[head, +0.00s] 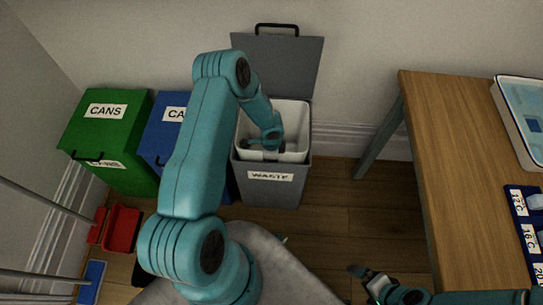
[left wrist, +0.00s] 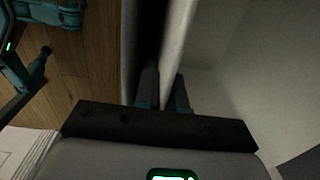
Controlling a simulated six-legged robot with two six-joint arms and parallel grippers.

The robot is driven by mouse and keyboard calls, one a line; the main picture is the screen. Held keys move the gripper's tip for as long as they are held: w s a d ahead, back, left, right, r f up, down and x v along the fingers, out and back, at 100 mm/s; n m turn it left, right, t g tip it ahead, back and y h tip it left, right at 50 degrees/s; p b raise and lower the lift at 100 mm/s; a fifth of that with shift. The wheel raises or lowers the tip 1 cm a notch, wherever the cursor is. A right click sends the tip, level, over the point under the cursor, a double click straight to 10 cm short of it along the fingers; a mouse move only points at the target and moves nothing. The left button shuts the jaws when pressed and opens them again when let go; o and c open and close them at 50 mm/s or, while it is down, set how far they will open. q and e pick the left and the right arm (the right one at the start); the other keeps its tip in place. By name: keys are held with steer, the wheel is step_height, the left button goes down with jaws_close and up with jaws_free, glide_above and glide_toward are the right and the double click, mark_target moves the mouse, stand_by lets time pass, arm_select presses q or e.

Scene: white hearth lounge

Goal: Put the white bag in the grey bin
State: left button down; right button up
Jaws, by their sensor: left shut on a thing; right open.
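The grey bin (head: 270,191), labelled WASTE, stands against the back wall with its lid (head: 285,62) raised. The white bag (head: 297,125) sits open-mouthed inside the bin, its rim around the bin's mouth. My left gripper (head: 264,147) reaches down to the bag's front edge, its tips partly hidden in the head view. In the left wrist view, my left gripper (left wrist: 164,92) has its fingers on either side of the bag's thin white wall (left wrist: 176,40), shut on it. My right gripper (head: 367,279) is open and empty, low at the front, away from the bin.
A green CANS bin (head: 112,130) and a blue bin (head: 160,146) stand closed to the left, the blue one partly behind my arm. Red boxes (head: 121,229) lie on the floor at left. A wooden table (head: 440,130) with a tray (head: 512,118) stands right; floor between is clear.

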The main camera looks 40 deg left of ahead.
arm_select(q)
steer(key=c, duration=1.1)
jaws_free()
steer(key=shift+c, duration=0.2)
step_height(320, 180, up, 16)
steer(key=p, duration=0.3)
steer(key=shift+s+d+r, duration=0.2)
steer(key=shift+s, duration=0.1)
